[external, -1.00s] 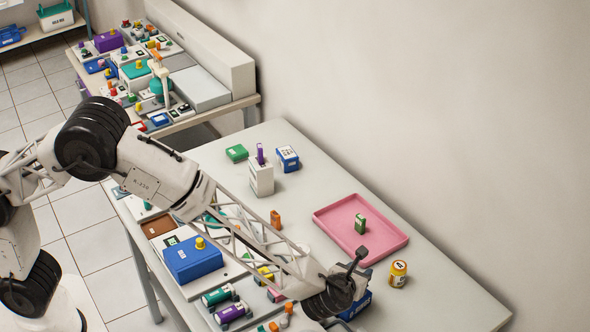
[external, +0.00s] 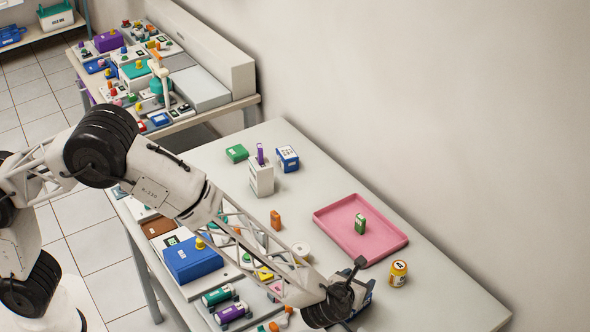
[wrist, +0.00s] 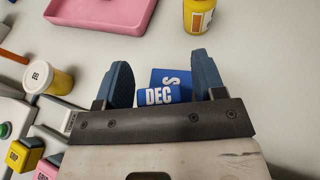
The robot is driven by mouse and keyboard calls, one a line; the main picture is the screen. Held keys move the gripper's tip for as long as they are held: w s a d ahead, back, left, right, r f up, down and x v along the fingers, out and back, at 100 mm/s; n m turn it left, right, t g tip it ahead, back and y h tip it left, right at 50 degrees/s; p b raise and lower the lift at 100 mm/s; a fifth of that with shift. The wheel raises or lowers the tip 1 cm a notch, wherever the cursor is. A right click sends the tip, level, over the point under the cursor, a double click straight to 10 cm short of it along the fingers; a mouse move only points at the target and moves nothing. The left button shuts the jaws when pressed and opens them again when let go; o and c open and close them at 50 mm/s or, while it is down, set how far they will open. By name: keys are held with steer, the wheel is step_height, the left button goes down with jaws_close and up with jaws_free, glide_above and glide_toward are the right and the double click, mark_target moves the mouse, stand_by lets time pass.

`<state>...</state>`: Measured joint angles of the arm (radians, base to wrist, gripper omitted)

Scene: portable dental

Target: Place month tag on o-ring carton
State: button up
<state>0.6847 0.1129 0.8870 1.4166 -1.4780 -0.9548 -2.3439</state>
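In the wrist view a blue piece marked "DEC" (wrist: 155,97) shows between the two blue-grey fingers of my gripper (wrist: 163,82). A blue face with a white "S" (wrist: 171,80) shows just beyond it. I cannot tell whether these are two things or faces of one. The fingers are apart, with the blue piece filling most of the gap. Whether they press on it is not clear, and its lower edge is hidden by the gripper. In the external view my gripper (external: 345,296) is low over the table, left of the yellow jar. No o-ring carton label is readable.
A pink tray (external: 330,216) holds a green block (external: 360,223). A yellow jar (external: 398,273) stands right of my gripper. The table's right front is clear.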

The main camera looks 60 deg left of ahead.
steer(key=shift+s+r, duration=0.1)
steer(key=shift+r, duration=0.05)
steer(key=v, duration=1.2)
stand_by(0.7)
steer(key=w+a+r+m+h, duration=0.2)
steer(key=a+r+m+h, duration=0.5)
steer(key=a+r+m, duration=0.9)
steer(key=s+a+r+m+g+h, duration=0.2)
steer(key=s+a+r+m, duration=0.4)
steer(key=s+a+m, duration=0.2)
steer(key=s+a+f+m+g+y, duration=0.1)
steer(key=s+a+m+g, duration=0.3)
steer(key=s+a+m, duration=0.4)
steer(key=s+a+f+m+g+y, duration=0.1)
steer(key=s+a+m+g+y, duration=0.2)
steer(key=s+a+m, duration=0.5)
steer(key=s+a, duration=0.4)
steer(key=s, duration=0.3)
steer(key=s+a+g, duration=0.1)
steer(key=s+a, duration=0.3)
steer(key=s, duration=0.4)
steer(key=shift+f+m, duration=0.3)
steer(key=shift+f, duration=0.1)
